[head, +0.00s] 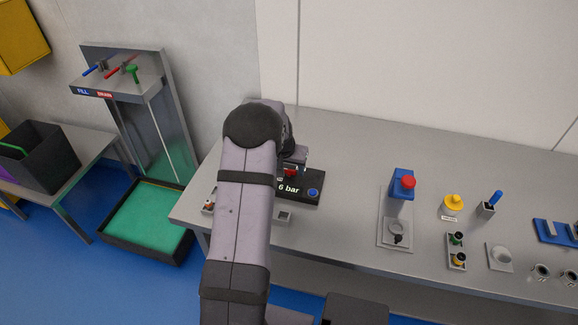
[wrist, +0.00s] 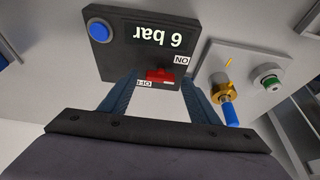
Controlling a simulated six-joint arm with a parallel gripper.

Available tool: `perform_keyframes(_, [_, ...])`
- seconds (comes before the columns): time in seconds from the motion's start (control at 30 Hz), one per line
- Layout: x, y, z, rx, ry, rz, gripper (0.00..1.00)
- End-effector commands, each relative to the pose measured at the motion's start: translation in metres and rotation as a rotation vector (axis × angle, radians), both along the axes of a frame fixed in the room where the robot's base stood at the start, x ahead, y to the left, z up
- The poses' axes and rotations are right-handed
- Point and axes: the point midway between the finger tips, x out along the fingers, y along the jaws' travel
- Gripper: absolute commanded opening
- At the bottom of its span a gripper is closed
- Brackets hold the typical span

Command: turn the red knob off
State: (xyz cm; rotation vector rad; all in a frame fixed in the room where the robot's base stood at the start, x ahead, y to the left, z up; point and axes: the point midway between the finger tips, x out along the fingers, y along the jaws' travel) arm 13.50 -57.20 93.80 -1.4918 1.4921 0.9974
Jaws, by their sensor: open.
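The red knob (wrist: 160,75) sits on a dark box (wrist: 115,50) whose display reads "6 bar", upside down in the wrist view. An ON label is at the knob's upper right there and an OFF label at its lower left. I cannot tell which one it points at. My gripper (wrist: 155,90) is open, with one blue-grey finger on each side of the knob; whether they touch it is unclear. In the head view the red knob (head: 291,173) shows just below my gripper (head: 301,163), and my arm hides part of the dark box (head: 305,202).
A blue button (wrist: 99,31) is on the same box. A light plate with a brass fitting and blue handle (wrist: 231,112) stands beside it. In the head view, a blue stand with a red top (head: 402,184) and a yellow knob (head: 453,203) stand farther right on the bench.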

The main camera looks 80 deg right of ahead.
Motion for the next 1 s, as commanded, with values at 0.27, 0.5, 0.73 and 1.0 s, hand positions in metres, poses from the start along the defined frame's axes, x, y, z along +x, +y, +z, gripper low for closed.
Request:
perform_keyframes(0.27, [0.0,-0.001,-0.002,-0.001,0.0,0.0,0.56])
perform_keyframes(0.5, [0.0001,-0.0009,-0.0018,-0.001,0.0,0.0,0.15])
perform_keyframes(0.73, [0.0004,-0.001,-0.0024,-0.001,0.0,-0.006,0.15])
perform_keyframes(1.0, [0.0018,-0.0014,-0.0057,-0.002,0.001,-0.082,0.15])
